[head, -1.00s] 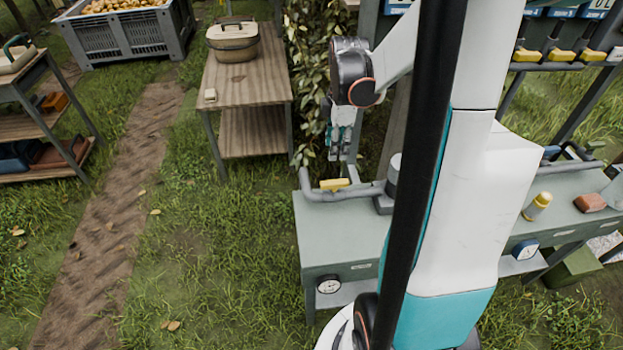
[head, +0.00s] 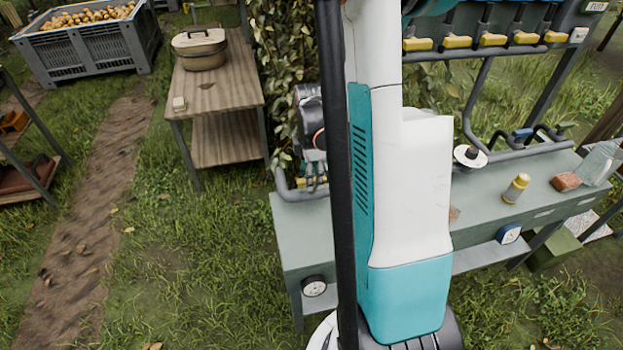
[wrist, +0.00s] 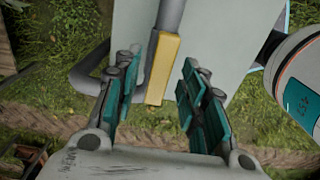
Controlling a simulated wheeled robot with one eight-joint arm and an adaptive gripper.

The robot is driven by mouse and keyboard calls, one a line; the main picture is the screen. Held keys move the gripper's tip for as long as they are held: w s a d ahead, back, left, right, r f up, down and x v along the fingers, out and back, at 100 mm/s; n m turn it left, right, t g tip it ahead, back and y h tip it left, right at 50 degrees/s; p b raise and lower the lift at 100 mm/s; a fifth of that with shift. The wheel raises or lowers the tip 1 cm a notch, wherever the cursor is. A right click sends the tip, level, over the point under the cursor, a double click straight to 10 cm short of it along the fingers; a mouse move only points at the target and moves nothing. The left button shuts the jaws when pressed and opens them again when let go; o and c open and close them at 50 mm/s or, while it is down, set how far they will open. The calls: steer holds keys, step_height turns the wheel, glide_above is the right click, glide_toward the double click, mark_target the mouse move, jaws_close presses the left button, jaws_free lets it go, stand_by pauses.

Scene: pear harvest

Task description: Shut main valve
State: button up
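The yellow valve handle (wrist: 163,70) on the grey pipe (wrist: 170,17) lies between the two fingers of my gripper (wrist: 160,82) in the wrist view. The teal finger pads stand apart on either side, with a gap to the handle, clearer on the right. In the head view my gripper (head: 315,178) is low over the left end of the grey-green bench (head: 305,240), by the bent pipe (head: 284,190). Only a sliver of the yellow handle (head: 299,181) shows there. My arm hides much of the bench. I cannot tell the handle's exact depth relative to the fingertips.
A rack with several yellow-handled valves (head: 492,40) stands at the upper right. A leafy plant (head: 278,60) is close behind my gripper. Grass lies open at left.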

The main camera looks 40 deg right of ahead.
steer(key=shift+f, duration=0.25)
jaws_close()
